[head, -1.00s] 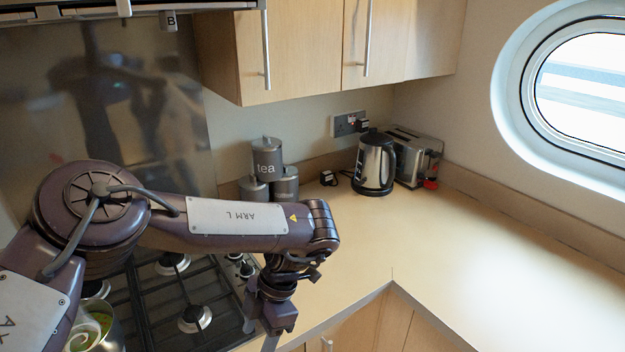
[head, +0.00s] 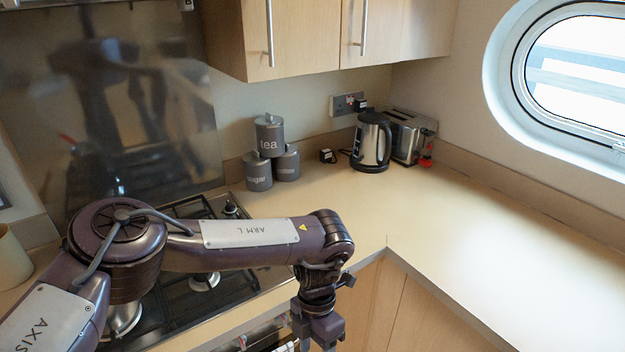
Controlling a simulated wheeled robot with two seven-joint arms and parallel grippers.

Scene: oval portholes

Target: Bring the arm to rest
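My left arm (head: 262,232) reaches in from the left across the hob, bent at the elbow. Its wrist hangs down at the lower middle of the view, in front of the cupboard fronts below the counter edge. My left gripper (head: 318,334) points downward there, and its fingertips are cut off by the bottom edge. Nothing can be seen held in it, and its opening cannot be made out. My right gripper is not in view.
Behind my arm is a gas hob (head: 180,300) with a metal pan (head: 122,318) partly hidden. Grey canisters (head: 270,135), a kettle (head: 371,142) and a toaster (head: 408,135) stand at the back. The right counter (head: 500,240) is clear. Wall cupboards (head: 300,35) hang above.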

